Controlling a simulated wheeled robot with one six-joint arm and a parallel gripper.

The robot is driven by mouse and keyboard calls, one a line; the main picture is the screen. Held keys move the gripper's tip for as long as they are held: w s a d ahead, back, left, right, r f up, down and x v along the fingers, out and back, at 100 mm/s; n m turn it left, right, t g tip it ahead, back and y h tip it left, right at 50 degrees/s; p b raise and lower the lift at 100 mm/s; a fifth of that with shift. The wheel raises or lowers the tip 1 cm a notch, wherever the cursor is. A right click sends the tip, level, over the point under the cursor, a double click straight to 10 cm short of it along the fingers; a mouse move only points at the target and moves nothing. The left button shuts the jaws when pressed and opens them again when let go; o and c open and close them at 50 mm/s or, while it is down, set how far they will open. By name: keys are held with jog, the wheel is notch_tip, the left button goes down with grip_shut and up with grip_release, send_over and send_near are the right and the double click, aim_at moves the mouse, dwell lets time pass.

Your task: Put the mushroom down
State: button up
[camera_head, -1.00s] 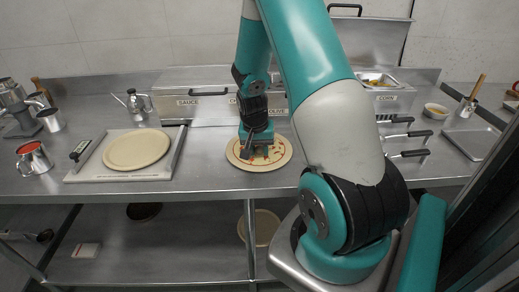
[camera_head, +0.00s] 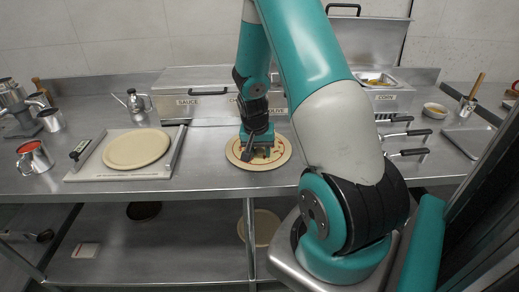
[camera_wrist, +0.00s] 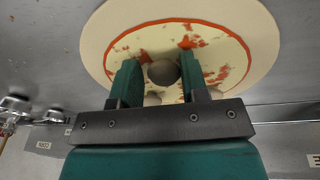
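My gripper (camera_head: 259,152) is low over a sauced pizza base (camera_head: 232,156) and points down at it. In the wrist view a grey-brown rounded mushroom (camera_wrist: 163,72) sits between the two green fingers (camera_wrist: 160,75), close to both. I cannot tell whether the fingers press on it or stand just clear, or whether it rests on the base. Smaller greyish pieces show lower between the fingers, partly hidden by the gripper. The base (camera_wrist: 105,30) has a red sauce ring and red patches. In the head view the gripper hides the mushroom.
A plain dough disc (camera_head: 136,149) lies on a pale board (camera_head: 85,172) to the left. Labelled topping bins (camera_head: 190,103) stand behind the pizza. Dark-handled tools (camera_head: 408,152) lie to its right. A metal jug (camera_head: 35,158) stands far left. Bare steel counter lies left of the pizza.

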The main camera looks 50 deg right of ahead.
jog(key=shift+a+f, duration=0.3)
jog(key=shift+f, duration=0.4)
jog(key=shift+r, duration=0.1)
jog(key=shift+r+p, duration=0.3)
notch_tip(320, 180, up, 13)
jog(key=a, duration=0.2)
jog(key=a+r+n+t+y, duration=0.1)
jog(key=a+r+n+y, duration=0.2)
jog(key=a, duration=0.7)
jog(key=a+r+n, duration=0.3)
jog(key=a+n, duration=0.2)
jog(key=a, duration=0.4)
jog(key=s+a+r+n+g+y, duration=0.1)
jog(key=s+a+r+n+y, duration=0.2)
jog(key=s+a+n, duration=0.7)
jog(key=s+a+r, duration=0.1)
jog(key=s+a, duration=0.3)
jog(key=a, duration=0.2)
jog(key=shift+s+n+b, duration=0.25)
jog(key=shift+n+b, duration=0.05)
jog(key=shift+n, duration=0.1)
